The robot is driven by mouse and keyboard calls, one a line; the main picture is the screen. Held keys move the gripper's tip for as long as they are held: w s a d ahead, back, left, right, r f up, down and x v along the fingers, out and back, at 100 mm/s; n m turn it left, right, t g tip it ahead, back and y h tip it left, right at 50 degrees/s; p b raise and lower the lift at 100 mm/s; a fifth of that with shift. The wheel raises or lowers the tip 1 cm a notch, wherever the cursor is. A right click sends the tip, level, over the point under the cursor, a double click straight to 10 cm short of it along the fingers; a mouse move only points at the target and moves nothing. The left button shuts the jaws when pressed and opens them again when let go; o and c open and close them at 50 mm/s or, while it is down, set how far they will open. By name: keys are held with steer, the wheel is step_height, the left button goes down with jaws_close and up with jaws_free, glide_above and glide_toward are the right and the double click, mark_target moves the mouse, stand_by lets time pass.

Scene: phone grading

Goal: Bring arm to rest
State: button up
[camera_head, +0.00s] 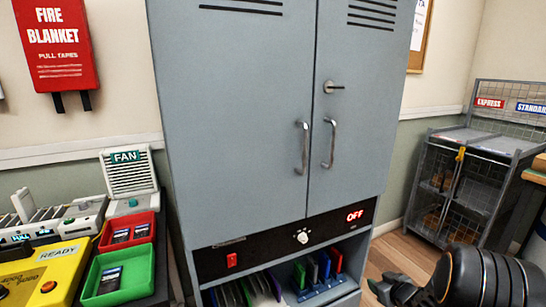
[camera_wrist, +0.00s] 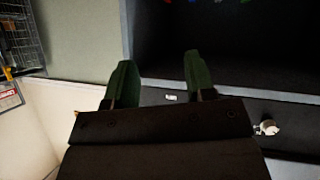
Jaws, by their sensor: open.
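My gripper (camera_head: 385,288) is at the lower right of the head view, at the end of my dark arm. It is in front of the cabinet's lower right side, and the arm hides some of the floor. In the wrist view my gripper (camera_wrist: 158,62) shows two dark green fingers spread apart with nothing between them. Behind them are the cabinet's dark control strip (camera_wrist: 230,106) and the dark open shelf (camera_wrist: 220,45). I cannot tell how far the fingertips are from the cabinet.
A tall grey cabinet (camera_head: 240,120) with closed doors stands in the middle; its panel reads OFF (camera_head: 355,216). A red tray (camera_head: 128,232), a green tray (camera_head: 118,277) and a yellow READY device (camera_head: 45,275) are at left. A wire cage (camera_head: 470,180) is at right.

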steer(key=s+a+r+m+g+h+p, duration=0.1)
steer(key=s+a+r+m+h+p, duration=0.15)
steer(key=r+p, duration=0.65)
steer(key=s+a+r+m+g+h+p, duration=0.1)
steer(key=s+a+r+g+h+p, duration=0.2)
steer(key=r, duration=1.2)
steer(key=s+a+r+g+y+p, duration=0.3)
steer(key=s+a+r+g+p, duration=0.1)
steer(key=s+a+r+p, duration=0.7)
steer(key=s+r, duration=0.3)
steer(key=s, duration=0.2)
steer(key=shift+a+m, duration=0.3)
steer(key=shift+m, duration=0.05)
steer(key=shift+y, duration=0.25)
